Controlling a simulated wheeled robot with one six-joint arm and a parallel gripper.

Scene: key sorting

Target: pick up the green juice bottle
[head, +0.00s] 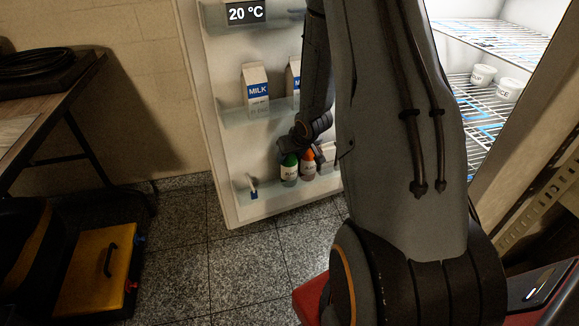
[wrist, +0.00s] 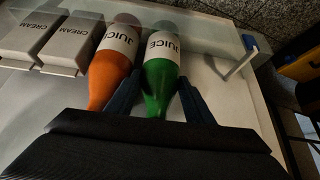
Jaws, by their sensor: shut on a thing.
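The green juice bottle (head: 289,170) stands on the lowest shelf of the open fridge door (head: 217,160) in the head view. It also shows in the wrist view (wrist: 160,77), with a white label reading JUICE. My gripper (wrist: 163,92) has one dark blue finger on each side of its green upper part and is shut on it. In the head view my gripper (head: 290,145) is at the bottle's top, partly hidden by my own arm. An orange juice bottle (wrist: 110,75) stands close beside it, next to my left finger in the wrist view.
Two cream cartons (wrist: 70,45) stand beyond the orange bottle. Milk cartons (head: 256,88) stand on the door shelf above. A clear shelf front (head: 262,193) runs before the bottles. A yellow case (head: 90,272) lies on the floor at left; the tiled floor between is clear.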

